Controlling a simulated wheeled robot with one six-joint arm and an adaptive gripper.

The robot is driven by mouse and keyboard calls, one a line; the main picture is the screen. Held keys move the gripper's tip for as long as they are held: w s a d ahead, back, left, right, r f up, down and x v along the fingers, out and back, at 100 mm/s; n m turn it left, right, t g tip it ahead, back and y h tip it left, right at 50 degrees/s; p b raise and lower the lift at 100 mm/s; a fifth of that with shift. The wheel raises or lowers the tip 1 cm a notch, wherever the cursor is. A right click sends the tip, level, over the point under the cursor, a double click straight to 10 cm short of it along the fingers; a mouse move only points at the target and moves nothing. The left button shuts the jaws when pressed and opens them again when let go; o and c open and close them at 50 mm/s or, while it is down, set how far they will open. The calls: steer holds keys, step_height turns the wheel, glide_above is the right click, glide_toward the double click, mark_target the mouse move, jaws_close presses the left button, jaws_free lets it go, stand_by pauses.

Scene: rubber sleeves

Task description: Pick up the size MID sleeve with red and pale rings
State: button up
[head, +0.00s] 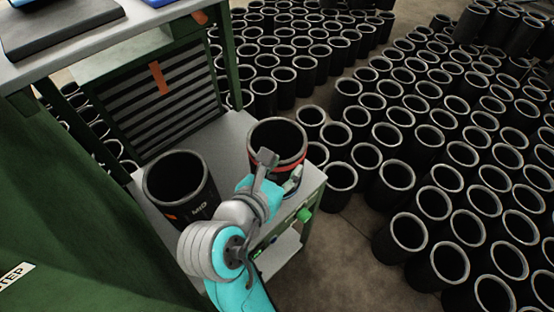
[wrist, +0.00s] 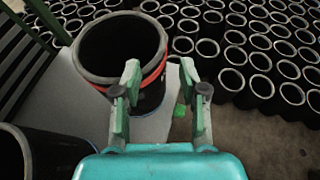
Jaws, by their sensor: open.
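The black sleeve with a red ring (head: 291,161) stands upright on a small grey-topped stand. A pale ring shows low on it, partly hidden by my gripper. In the wrist view the sleeve (wrist: 115,48) fills the upper left, its open mouth facing up. My gripper (head: 280,171) is open and empty at the sleeve's near right side. In the wrist view my gripper's (wrist: 160,72) left finger overlaps the sleeve's near right wall, and the right finger is clear of it to the right. I cannot tell whether the left finger touches. Any size marking on this sleeve is hidden.
A second black sleeve marked MID (head: 180,188), with an orange mark, stands left on the same stand (head: 228,135). A green-framed workbench (head: 110,45) is at upper left. Many black sleeves with pale rims crowd the floor behind and right. Some floor before them is bare.

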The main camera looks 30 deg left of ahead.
mark_target(302, 149)
steer(key=x, duration=1)
steer(key=shift+d+f, duration=0.1)
steer(key=shift+d, duration=0.05)
jaws_close()
